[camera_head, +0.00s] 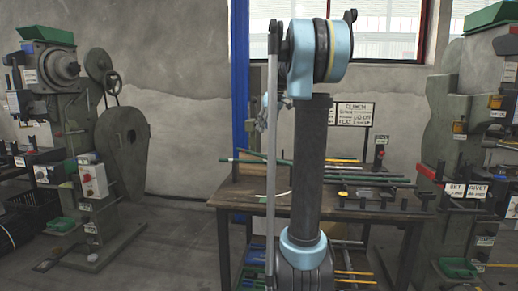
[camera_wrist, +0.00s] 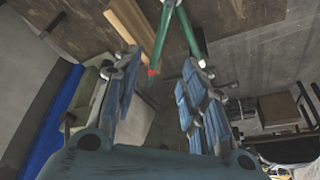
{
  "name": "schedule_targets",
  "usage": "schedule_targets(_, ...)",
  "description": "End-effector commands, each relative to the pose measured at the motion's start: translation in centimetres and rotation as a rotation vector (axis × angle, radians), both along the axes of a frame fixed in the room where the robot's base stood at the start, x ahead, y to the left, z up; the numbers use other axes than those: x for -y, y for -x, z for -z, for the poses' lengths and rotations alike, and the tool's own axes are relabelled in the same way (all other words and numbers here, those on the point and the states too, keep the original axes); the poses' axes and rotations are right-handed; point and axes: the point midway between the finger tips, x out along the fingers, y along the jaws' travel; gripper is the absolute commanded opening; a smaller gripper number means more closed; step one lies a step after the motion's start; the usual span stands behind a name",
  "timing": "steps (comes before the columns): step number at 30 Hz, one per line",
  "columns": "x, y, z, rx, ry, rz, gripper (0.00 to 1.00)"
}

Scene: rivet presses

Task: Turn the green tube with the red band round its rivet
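In the wrist view, a green tube (camera_wrist: 164,38) with a red band (camera_wrist: 152,73) near its lower end slants down between my fingers. A second green tube (camera_wrist: 188,38) without a visible red band runs beside it; the two draw together towards the top edge. The rivet cannot be made out. My gripper (camera_wrist: 162,60) is open, with one finger on each side of the banded tube's end. I see no finger clearly touching it, and the depth between them is unclear. In the head view, green tubes (camera_head: 372,182) lie over the table, and my arm hides its middle.
The brown table (camera_head: 236,194) has a row of dark upright holders (camera_head: 385,204) on its right. A sign (camera_head: 354,114) stands behind it. Green presses stand at left (camera_head: 125,140) and right (camera_head: 448,130). A blue post (camera_head: 239,70) rises behind the table.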

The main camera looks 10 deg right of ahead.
Motion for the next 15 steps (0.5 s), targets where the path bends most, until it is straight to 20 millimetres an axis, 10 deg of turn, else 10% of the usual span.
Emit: schedule_targets(15,-1.9,-2.6,7.8,0.000,0.000,0.000,0.39)
